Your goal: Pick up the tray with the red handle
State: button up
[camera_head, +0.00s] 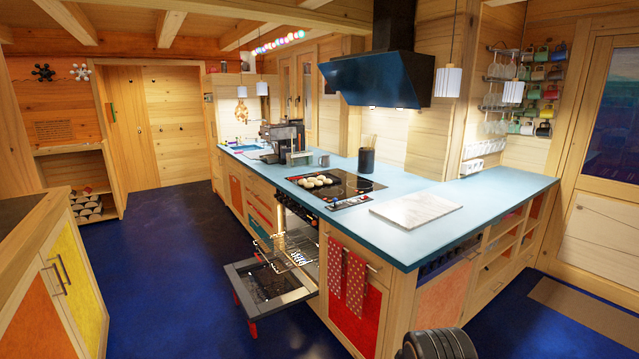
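I cannot clearly make out a tray with a red handle. Several pale rolls (318,181) sit on the dark cooktop (362,184) set in the blue counter. They may lie on a dark tray, but its edge merges with the cooktop. Small red marks show along the cooktop's front edge, too small to identify. Below, the oven door (268,286) hangs open, with red parts at its outer edge. A wire rack (290,252) is partly out of the oven and seems to bear small items.
A pale board (416,209) lies on the blue counter (487,195). A dark utensil pot (366,160) and a coffee machine (283,138) stand behind. Red towels (355,278) hang right of the oven. The blue floor (165,250) left of the open door is clear.

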aim_at(313, 181)
jog(key=u, duration=1.1)
jog(key=i, duration=8.3)
jog(key=z, duration=4.45)
jog(key=i, duration=0.1)
jog(key=u, duration=0.4)
